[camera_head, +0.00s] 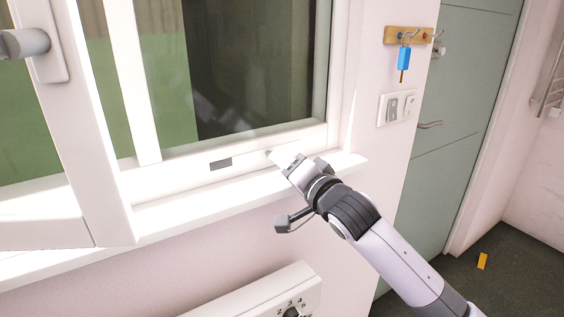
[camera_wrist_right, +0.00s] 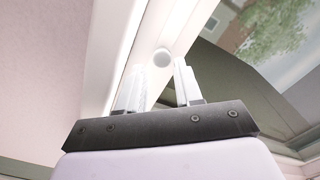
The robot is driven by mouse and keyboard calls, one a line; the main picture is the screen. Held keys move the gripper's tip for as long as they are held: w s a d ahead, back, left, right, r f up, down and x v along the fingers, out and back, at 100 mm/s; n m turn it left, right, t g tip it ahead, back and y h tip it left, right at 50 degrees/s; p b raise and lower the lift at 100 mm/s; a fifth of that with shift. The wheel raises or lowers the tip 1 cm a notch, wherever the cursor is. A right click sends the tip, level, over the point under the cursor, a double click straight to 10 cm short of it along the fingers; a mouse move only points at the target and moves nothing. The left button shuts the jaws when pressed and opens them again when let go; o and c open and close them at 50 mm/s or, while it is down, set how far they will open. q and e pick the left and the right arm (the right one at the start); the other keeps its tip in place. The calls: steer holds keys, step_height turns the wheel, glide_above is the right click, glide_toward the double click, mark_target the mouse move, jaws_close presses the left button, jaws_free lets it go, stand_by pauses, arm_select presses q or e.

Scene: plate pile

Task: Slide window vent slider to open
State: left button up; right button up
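The window vent slider (camera_head: 240,158) is a pale strip along the lower frame of the window, with a dark slot at its left part. A small round knob (camera_wrist_right: 161,57) shows on the white frame in the right wrist view. My right gripper (camera_head: 280,156) is at the right end of the strip in the head view. In the right wrist view its two fingers (camera_wrist_right: 160,80) are apart, with the knob just beyond and between their tips. I cannot tell whether a finger touches it. My left gripper is not in view.
An open window sash with a handle (camera_head: 25,43) stands at the left. A white sill (camera_head: 200,207) runs below the frame, with a radiator knob (camera_head: 292,313) lower down. Right are light switches (camera_head: 398,107), a key rack (camera_head: 407,35) and a grey-green door (camera_head: 460,100).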

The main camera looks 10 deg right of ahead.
steer(key=shift+v, duration=2.55)
steer(key=shift+d, duration=0.1)
